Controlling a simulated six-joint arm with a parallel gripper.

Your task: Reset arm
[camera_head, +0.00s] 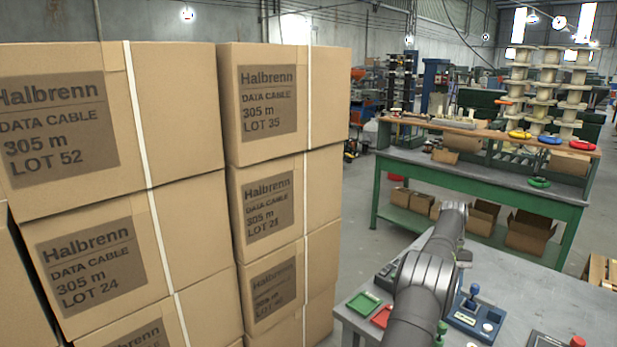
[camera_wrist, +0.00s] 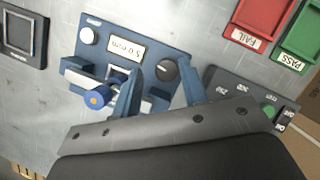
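My gripper (camera_wrist: 158,72) shows in the wrist view as a dark body with two blue fingers standing apart and nothing held between them. Behind the fingers is a blue measuring device (camera_wrist: 95,48) with a "5.0 mm" display, a white button, a black knob and a blue-knobbed lever. I cannot tell how far the fingers are above it. In the head view my arm (camera_head: 425,285) reaches over the grey table, and the gripper cannot be made out there. A blue device (camera_head: 470,318) stands right of the arm.
A red FAIL tray (camera_wrist: 262,20) and green PASS tray (camera_wrist: 300,40) lie beside a grey switch box (camera_wrist: 240,92). Stacked cartons (camera_head: 285,150) fill the left. A green workbench (camera_head: 480,180) with spools stands behind.

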